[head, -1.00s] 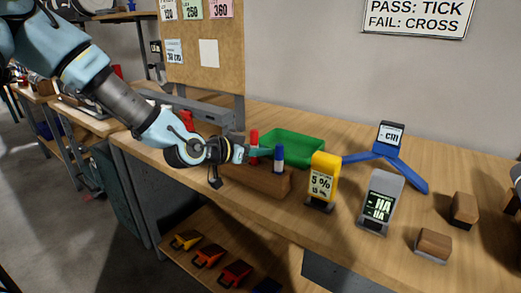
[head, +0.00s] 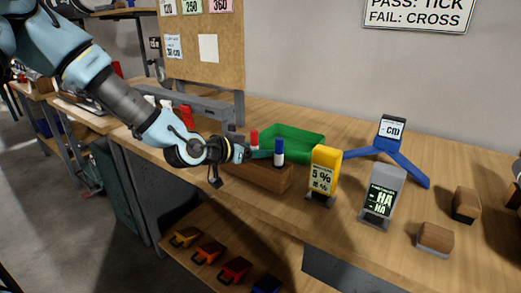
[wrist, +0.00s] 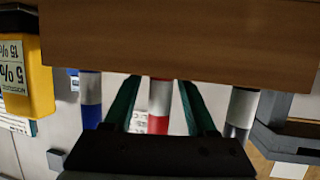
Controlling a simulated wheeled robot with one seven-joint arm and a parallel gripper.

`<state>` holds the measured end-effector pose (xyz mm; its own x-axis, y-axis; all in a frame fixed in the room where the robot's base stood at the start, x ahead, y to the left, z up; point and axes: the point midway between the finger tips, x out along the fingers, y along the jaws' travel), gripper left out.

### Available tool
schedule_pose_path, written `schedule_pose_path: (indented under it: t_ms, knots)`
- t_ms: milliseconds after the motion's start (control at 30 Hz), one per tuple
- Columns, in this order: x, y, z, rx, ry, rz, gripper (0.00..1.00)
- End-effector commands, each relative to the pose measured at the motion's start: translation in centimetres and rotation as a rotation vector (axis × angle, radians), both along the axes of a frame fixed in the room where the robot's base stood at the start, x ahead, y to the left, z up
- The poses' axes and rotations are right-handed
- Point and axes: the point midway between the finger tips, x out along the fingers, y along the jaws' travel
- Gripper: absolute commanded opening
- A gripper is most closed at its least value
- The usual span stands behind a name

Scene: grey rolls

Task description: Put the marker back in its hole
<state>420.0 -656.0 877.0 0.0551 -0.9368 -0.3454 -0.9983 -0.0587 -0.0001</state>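The red marker (head: 254,138) stands upright at the wooden block (head: 268,177). In the wrist view, the red marker (wrist: 159,98) runs straight to the block's edge (wrist: 215,40); its hole is not visible. My gripper (head: 262,154) is around it. The green fingers (wrist: 159,92) lie on either side of the marker with small gaps, so the gripper looks open. The blue marker (head: 279,152) stands in the block, and shows on the left in the wrist view (wrist: 90,98). A black marker (wrist: 241,110) stands on the right there; my gripper hides it in the head view.
A green tray (head: 312,137) lies behind the block. A yellow device (head: 323,172) and a grey device (head: 382,194) stand to the right, with a blue stand (head: 412,171) behind. Small wooden blocks (head: 435,238) lie further right. The bench front is mostly clear.

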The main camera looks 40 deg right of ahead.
Motion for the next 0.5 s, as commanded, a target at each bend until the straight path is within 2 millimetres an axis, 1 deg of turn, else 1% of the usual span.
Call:
schedule_pose_path:
  t_ms: [300, 367, 500]
  knots:
    - [0.0, 0.2, 0.1, 0.0, 0.0, 0.001, 0.61]
    - [0.1, 0.7, 0.2, 0.0, -0.002, 0.002, 0.61]
    - [0.0, 2.6, 0.9, 0.001, -0.003, 0.002, 0.61]
